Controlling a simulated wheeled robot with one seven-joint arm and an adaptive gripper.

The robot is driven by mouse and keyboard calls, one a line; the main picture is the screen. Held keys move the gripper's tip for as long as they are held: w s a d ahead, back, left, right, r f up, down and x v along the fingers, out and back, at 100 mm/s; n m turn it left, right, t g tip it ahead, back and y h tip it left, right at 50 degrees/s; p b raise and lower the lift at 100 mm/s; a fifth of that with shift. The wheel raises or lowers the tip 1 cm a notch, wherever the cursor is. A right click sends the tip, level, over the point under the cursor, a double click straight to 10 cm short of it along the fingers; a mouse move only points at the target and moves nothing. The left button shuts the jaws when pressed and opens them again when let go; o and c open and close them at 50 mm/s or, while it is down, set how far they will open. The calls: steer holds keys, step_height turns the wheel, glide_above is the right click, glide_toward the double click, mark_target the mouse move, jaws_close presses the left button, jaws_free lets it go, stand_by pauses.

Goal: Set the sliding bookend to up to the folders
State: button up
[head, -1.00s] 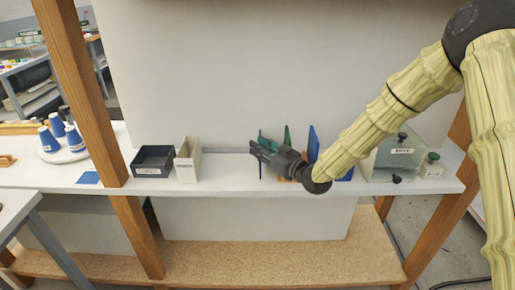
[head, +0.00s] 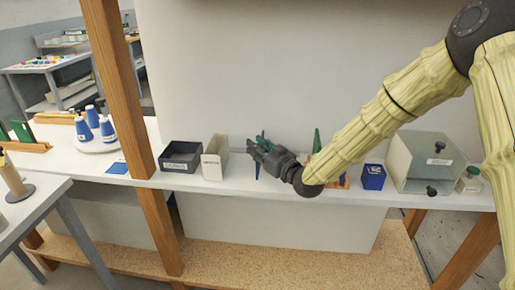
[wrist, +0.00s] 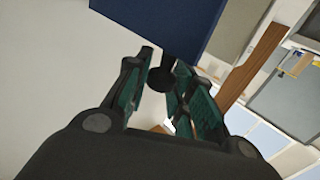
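The sliding bookend is a thin blue upright plate (head: 257,170) on the shelf, seen nearly edge-on under my gripper (head: 258,148) in the head view. In the wrist view its blue plate (wrist: 170,22) fills the top, with a black knob (wrist: 161,80) in front. Part of an orange base (head: 343,183) shows below; my arm hides much of the folder area.
Left of the bookend on the shelf are a cream bin (head: 214,160) and a dark tray (head: 180,158). A blue box (head: 373,177) and a clear case (head: 422,160) stand to the right. A wooden post (head: 120,90) rises at the left.

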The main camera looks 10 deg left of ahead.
steer(key=o, duration=0.4)
steer(key=shift+a, duration=0.3)
steer(key=shift+d, duration=0.25)
steer(key=v, duration=1.2)
steer(key=s+d+f+m+g+h, duration=0.25)
steer(key=s+f, duration=0.25)
steer(key=f, duration=0.5)
steer(key=s+d+f+m+g+h+p, duration=0.1)
steer(key=s+d+f+h, duration=0.3)
steer(key=f, duration=0.6)
steer(key=s+d+f+m+g+h, duration=0.15)
steer(key=s+d+f, duration=0.25)
steer(key=s+f, duration=0.4)
steer(key=s+d+f+m+g+h, duration=0.1)
steer(key=s+d+f, duration=0.3)
steer(key=s, duration=0.4)
steer(key=s+d+f+m+g+h+p, duration=0.1)
steer(key=s+d+f+g, duration=0.3)
steer(key=s, duration=0.5)
steer(key=s+d+f+m+g+h, duration=0.2)
steer(key=s+d+f, duration=0.3)
steer(key=s, duration=0.4)
steer(key=shift+s+f+g+h, duration=0.25)
steer(key=shift+f+g+h, duration=0.05)
steer(key=shift+g+h, duration=0.1)
